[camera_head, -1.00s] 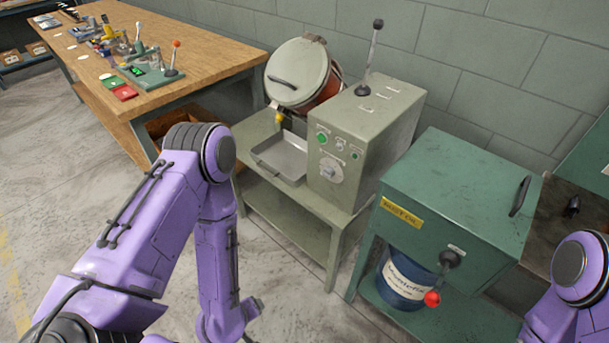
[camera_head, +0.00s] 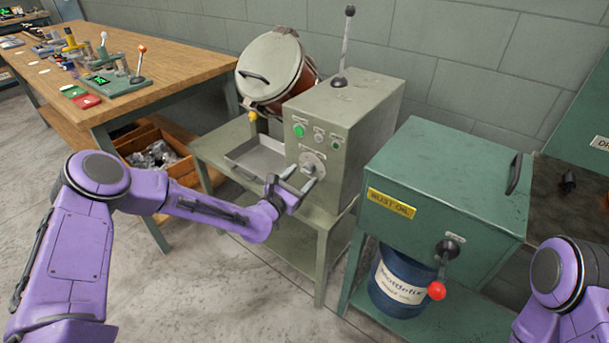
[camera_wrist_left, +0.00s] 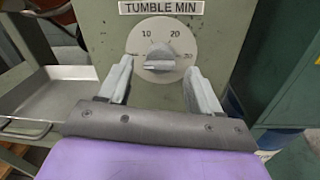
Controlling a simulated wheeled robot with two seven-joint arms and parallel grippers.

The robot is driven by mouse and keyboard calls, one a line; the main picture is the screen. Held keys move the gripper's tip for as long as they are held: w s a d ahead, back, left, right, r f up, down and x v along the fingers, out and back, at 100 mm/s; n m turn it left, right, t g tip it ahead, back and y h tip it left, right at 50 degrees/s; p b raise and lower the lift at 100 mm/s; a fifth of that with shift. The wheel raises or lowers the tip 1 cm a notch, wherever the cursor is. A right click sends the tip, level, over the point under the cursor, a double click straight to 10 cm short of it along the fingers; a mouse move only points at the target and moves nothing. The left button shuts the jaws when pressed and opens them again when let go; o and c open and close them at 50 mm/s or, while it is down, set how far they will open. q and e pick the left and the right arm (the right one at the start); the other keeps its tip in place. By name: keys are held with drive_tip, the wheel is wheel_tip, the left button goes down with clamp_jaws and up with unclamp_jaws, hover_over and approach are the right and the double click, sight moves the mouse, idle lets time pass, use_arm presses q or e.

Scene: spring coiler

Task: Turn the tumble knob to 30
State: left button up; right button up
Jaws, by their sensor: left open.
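The tumble knob (camera_head: 311,164) is a light grey round dial on the front of the grey-green machine box, below its buttons. In the left wrist view the knob (camera_wrist_left: 160,62) sits under a "TUMBLE MIN" label, with 10, 20 and 30 marked around it. Its raised grip bar lies about level; which mark it points to is unclear. My left gripper (camera_head: 299,182) is open in front of the knob. In the left wrist view its fingers (camera_wrist_left: 160,80) stand on either side of the dial, apparently not gripping it. My right gripper is out of view.
A metal tray (camera_head: 258,158) sits left of the box, below the tilted drum (camera_head: 270,72). A lever (camera_head: 345,45) stands on the box. A green cabinet (camera_head: 445,190) with a red-tipped crank (camera_head: 437,290) stands to the right. A wooden bench (camera_head: 150,70) is at the left.

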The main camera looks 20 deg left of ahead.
use_arm(q)
drive_tip(key=shift+x, duration=0.95)
